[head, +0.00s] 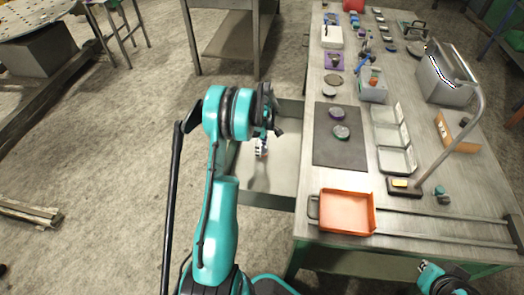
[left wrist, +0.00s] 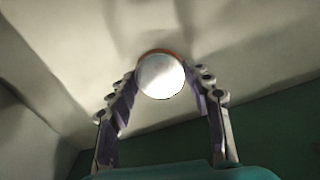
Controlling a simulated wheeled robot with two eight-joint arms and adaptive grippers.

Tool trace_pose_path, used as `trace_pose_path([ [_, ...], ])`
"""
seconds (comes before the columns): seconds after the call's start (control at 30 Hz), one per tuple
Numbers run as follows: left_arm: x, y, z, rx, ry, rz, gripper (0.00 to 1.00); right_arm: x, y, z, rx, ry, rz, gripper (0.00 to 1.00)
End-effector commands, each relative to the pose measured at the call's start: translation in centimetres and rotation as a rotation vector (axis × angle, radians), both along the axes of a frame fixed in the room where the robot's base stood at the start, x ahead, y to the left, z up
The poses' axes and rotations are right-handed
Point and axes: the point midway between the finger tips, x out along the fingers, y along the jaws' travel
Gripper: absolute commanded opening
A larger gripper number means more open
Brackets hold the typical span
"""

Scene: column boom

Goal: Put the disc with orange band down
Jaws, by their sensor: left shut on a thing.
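The disc with orange band (left wrist: 161,78) shows in the left wrist view as a bright, pale round face with an orange-brown edge along its top. It sits between the two fingertips of my left gripper (left wrist: 162,90), which is shut on it. In the head view my left gripper (head: 262,147) points down over an open, pale drawer (head: 268,185) at the left side of the workbench. I cannot make out the disc in the head view. I cannot tell whether it touches the drawer floor.
The workbench (head: 300,225) carries an orange tray (head: 347,211), a dark mat (head: 338,158) with two small discs, clear containers (head: 393,135), a lamp and a grey box (head: 443,82). The drawer's walls and pale floor surround the disc in the left wrist view.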

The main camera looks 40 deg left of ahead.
Motion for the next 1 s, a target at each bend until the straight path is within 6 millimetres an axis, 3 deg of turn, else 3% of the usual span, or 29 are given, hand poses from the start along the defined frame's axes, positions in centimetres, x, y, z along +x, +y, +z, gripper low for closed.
trace_pose_path([
  [0.07, 0.0, 0.0, -1.0, 0.0, 0.0, 0.0, 0.07, 0.0, 0.0, -0.5, 0.0, 0.0, 0.0, 0.0],
  [0.4, 0.0, 0.0, -1.2, 0.0, 0.0, -0.001, 0.07, 0.0, 0.0, -0.7, 0.0, 0.0, 0.0, 0.0],
  [0.43, 0.0, 0.0, -1.3, 0.0, 0.0, -0.001, 0.53, 0.0, 0.0, -0.7, 0.0, 0.0, 0.0, 0.0],
  [0.5, 0.0, 0.0, -1.2, 0.0, 0.0, -0.001, 0.71, 0.0, 0.0, -0.7, 0.0, 0.0, 0.0, 0.0],
  [0.87, 0.0, 0.0, -0.9, 0.0, 0.0, -0.001, 0.71, 0.0, 0.0, -0.4, 0.0, 0.0, 0.0, 0.0],
  [1.0, 0.0, 0.0, 0.9, 0.0, 0.0, -0.001, 0.71, 0.0, 0.0, 0.5, 0.0, 0.0, 0.0, 0.0],
])
